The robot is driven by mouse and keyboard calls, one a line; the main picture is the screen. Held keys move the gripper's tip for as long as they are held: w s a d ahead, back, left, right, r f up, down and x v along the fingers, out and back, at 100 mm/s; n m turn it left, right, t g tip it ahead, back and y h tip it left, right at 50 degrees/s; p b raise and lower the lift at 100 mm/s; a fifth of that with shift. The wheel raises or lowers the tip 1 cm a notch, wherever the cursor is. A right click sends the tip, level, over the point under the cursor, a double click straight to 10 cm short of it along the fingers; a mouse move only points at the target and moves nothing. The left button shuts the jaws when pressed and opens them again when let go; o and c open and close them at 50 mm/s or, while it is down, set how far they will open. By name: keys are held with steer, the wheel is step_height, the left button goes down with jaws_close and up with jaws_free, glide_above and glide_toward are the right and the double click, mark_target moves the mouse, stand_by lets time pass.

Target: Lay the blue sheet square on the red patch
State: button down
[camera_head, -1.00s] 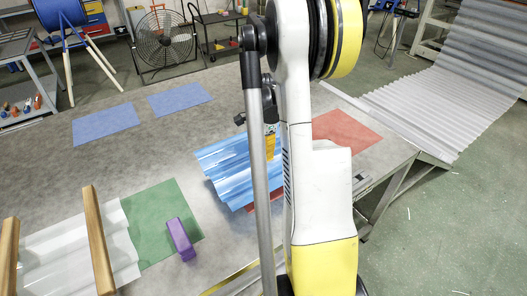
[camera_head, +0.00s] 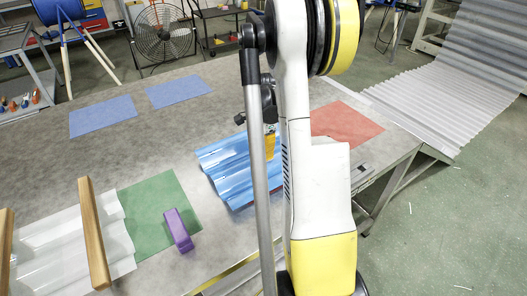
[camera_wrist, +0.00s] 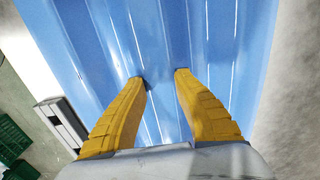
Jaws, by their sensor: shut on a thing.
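The blue corrugated sheet (camera_head: 228,172) is over the middle of the table, partly hidden behind my arm. My gripper (camera_head: 270,150) is at the sheet, its yellow fingers partly hidden by my arm. In the wrist view the two fingers of my gripper (camera_wrist: 161,75) are shut on a ridge of the blue sheet (camera_wrist: 210,45), which fills most of that view. A red patch (camera_head: 347,125) lies flat to the right of my arm. The sheet's height above the table is unclear.
A green patch (camera_head: 160,215) lies at left with a purple block (camera_head: 178,230) on its edge. Clear sheeting (camera_head: 60,250) with wooden bars (camera_head: 94,235) is at far left. Two blue patches (camera_head: 102,116) lie behind on bare table. Corrugated sheeting (camera_head: 450,95) slopes beyond the right edge.

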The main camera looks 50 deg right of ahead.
steer(key=c, duration=1)
jaws_free()
step_height(320, 180, up, 12)
steer(key=a+r+n+t, duration=0.1)
steer(key=a+r+n, duration=0.15)
steer(key=a, duration=0.35)
steer(key=w+a+r+n+t+h, duration=0.1)
steer(key=a+r+n, duration=0.15)
steer(key=a, duration=0.35)
steer(key=a+r+n+t, duration=0.1)
steer(key=a+n, duration=0.3)
steer(key=a, duration=0.1)
steer(key=s+a+n+t, duration=0.1)
steer(key=s+a+n, duration=0.1)
steer(key=a+n, duration=0.2)
steer(key=s+a+n+t, duration=0.2)
steer(key=s+a+n, duration=0.1)
steer(key=a, duration=0.5)
steer(key=s+a+n+t+y, duration=0.1)
steer(key=s+a+n, duration=0.2)
steer(key=a+n, duration=0.2)
steer(key=shift+a+f+n, duration=0.15)
steer(key=shift+a+f, duration=0.05)
steer(key=shift+a, duration=0.35)
steer(key=shift+a+f+n, duration=0.15)
steer(key=shift+a, duration=0.35)
